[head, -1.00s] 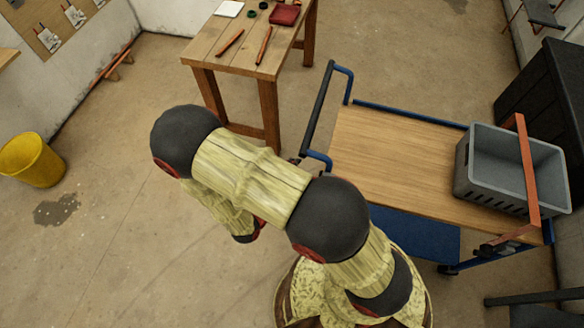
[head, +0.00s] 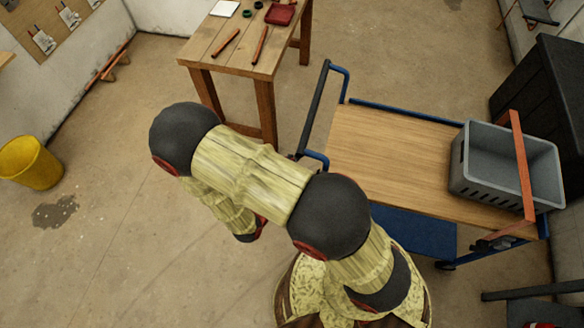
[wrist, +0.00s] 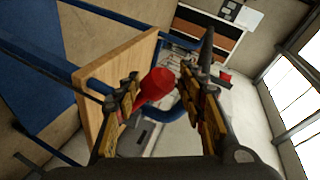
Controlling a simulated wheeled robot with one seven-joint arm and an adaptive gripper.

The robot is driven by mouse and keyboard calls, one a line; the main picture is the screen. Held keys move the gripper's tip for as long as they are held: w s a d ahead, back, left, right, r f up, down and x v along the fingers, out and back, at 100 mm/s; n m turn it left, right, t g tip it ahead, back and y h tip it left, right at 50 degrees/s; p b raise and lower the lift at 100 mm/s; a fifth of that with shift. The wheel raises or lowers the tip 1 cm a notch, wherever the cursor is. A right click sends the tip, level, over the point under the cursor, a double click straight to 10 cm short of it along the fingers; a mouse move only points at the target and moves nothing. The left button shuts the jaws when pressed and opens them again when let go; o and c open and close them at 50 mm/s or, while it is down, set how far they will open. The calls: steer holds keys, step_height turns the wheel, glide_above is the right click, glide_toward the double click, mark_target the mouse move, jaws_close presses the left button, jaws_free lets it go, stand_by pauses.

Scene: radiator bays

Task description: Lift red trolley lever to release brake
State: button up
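The trolley has a wooden top (head: 390,150) and a blue frame, with a push handle (head: 315,105) at its left end. In the wrist view the wooden top (wrist: 118,75) shows edge-on at left. The red lever (wrist: 155,86), a short red cylinder, shows in the wrist view between the fingers, closer to the left one, which overlaps its lower end. My gripper (wrist: 165,95) is open, its fingers spread. I cannot tell whether either touches the lever. In the head view my arm hides the gripper and I cannot make out the lever.
A grey crate (head: 470,185) stands on the trolley's right end, with an orange-red bar (head: 520,150) across it. A wooden table (head: 235,55) with tools stands behind. A yellow bucket (head: 30,163) is at far left, a black cabinet (head: 545,95) at right.

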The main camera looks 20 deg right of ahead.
steer(key=shift+o, duration=0.4)
steer(key=shift+s+a+r, duration=0.15)
steer(key=shift+s+a, duration=0.2)
steer(key=shift+a, duration=0.15)
steer(key=v, duration=0.6)
steer(key=shift+s+a, duration=0.25)
steer(key=shift+s, duration=0.05)
steer(key=shift+r, duration=0.15)
